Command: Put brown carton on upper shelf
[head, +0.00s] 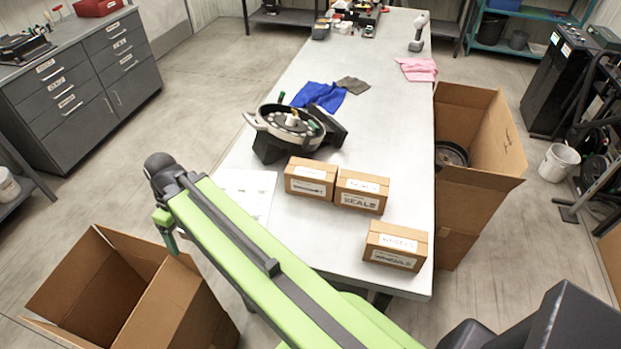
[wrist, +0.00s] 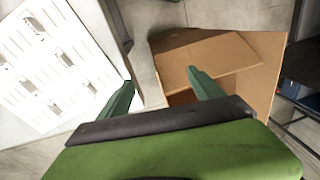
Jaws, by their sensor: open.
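Three small brown cartons with white labels sit on the grey table: one at the left (head: 310,178), one labelled SEALS (head: 361,192) beside it, and one labelled WHEELS (head: 396,245) near the front right corner. I cannot tell which one the task means. My gripper (wrist: 160,80) is open and empty, its two green fingers apart. In the head view it shows partly, left of the table's edge, away from the small cartons. None of them shows in the wrist view. Which shelf is the upper shelf I cannot tell.
Large open cardboard boxes stand on the floor at the lower left (head: 180,308) and right of the table (head: 480,190). A metal seed meter (head: 290,122), blue cloth (head: 318,97) and printed sheet (head: 243,192) lie on the table. A teal shelf rack (head: 530,13) is at back right.

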